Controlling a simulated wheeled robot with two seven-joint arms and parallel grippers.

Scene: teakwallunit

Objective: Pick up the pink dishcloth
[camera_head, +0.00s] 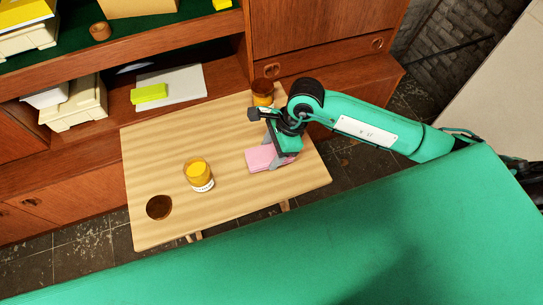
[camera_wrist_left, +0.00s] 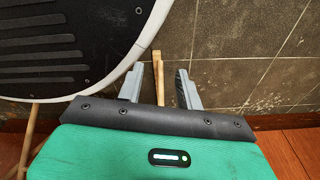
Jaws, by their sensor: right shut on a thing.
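The pink dishcloth (camera_head: 261,158) lies folded on the right part of the light wooden table (camera_head: 232,211). My right gripper (camera_head: 283,152) points down at the cloth's right side and is shut on it. The cloth still appears to be at table level; whether any of it is lifted I cannot tell. The gripper hides part of its right side. My left gripper (camera_wrist_left: 160,88) shows in the left wrist view with its fingers apart and nothing held between them. It is not visible in the head view.
On the table stand a jar with yellow contents (camera_head: 199,174), a dark round bowl or cup (camera_head: 159,207) and a brown jar (camera_head: 262,92) behind my right gripper. A teak wall unit (camera_head: 205,113) borders the table's back. The table's left middle is clear.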

